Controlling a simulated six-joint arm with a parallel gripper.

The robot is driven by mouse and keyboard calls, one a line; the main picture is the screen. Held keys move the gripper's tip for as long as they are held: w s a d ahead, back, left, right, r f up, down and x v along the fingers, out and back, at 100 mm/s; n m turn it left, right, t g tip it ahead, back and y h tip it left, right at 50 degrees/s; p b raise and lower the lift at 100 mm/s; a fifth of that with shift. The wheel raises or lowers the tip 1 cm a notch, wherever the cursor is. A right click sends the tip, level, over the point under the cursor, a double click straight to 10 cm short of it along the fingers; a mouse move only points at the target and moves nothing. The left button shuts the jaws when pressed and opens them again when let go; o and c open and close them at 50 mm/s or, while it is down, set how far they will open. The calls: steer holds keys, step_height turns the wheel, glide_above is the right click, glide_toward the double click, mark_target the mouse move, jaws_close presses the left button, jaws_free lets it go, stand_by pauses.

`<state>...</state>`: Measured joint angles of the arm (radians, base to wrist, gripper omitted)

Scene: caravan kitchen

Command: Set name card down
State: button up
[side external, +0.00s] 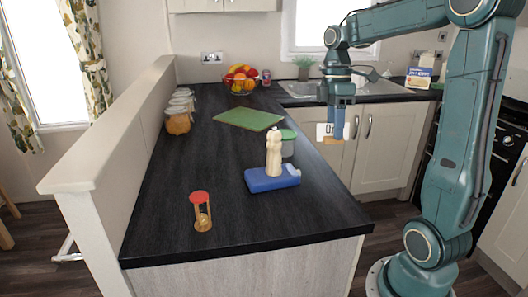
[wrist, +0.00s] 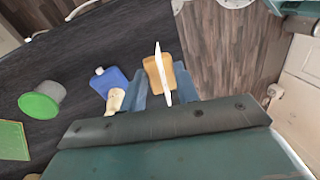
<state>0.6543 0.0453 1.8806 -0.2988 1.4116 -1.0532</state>
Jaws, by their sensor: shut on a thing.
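The name card (side external: 322,130) has a white upright plate with dark lettering, partly covered by a finger, on a wooden base (side external: 333,141). My gripper (side external: 340,122) is shut on it, with blue fingers. In the side view it hangs in the air by the worktop's right edge, in front of the white cupboards. In the wrist view the card's white plate (wrist: 162,72) appears edge-on, with its tan base (wrist: 153,76) between the fingers (wrist: 160,92). Below it are the dark worktop's edge and the wooden floor. The card's height above the worktop is hard to tell.
On the dark worktop (side external: 165,222) are a blue flask (side external: 268,181) lying flat, a cream mill (side external: 273,155), a green-lidded tub (side external: 288,145), a green board (side external: 248,119) and a red-topped wooden item (side external: 201,208). Jars (side external: 178,123) and a fruit bowl (side external: 240,82) stand farther back. The front middle is clear.

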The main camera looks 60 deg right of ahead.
steer(key=w+a+f+m+t, duration=0.15)
steer(key=w+m, duration=0.25)
steer(key=w, duration=0.6)
steer(key=w+a+f+m, duration=0.3)
steer(key=w+m, duration=0.1)
steer(key=w, duration=0.6)
steer(key=shift+w+a+f+m+t, duration=0.3)
steer(key=shift+w+a+f+m, duration=1.35)
steer(key=shift+w, duration=0.7)
steer(key=shift+w+a+f+m+t, duration=0.25)
steer(key=shift+w+a+f+m, duration=1.25)
steer(key=shift+w+a, duration=0.65)
steer(key=shift+w+a+f+m+t, duration=0.3)
steer(key=shift+w+a+f+m, duration=1.25)
steer(key=shift+w, duration=1)
steer(key=shift+f, duration=0.3)
steer(key=shift+s+d+x, duration=0.1)
steer(key=shift+d+x, duration=0.05)
steer(key=shift+x, duration=0.7)
steer(key=shift+s+d+x, duration=0.1)
steer(key=shift+s+x, duration=0.05)
steer(key=shift+x, duration=0.65)
steer(key=shift+s+d+x, duration=0.1)
steer(key=shift+d+x, duration=0.05)
steer(key=shift+x, duration=0.7)
steer(key=shift+f, duration=0.2)
steer(key=o, duration=1)
steer(key=shift+c, duration=0.2)
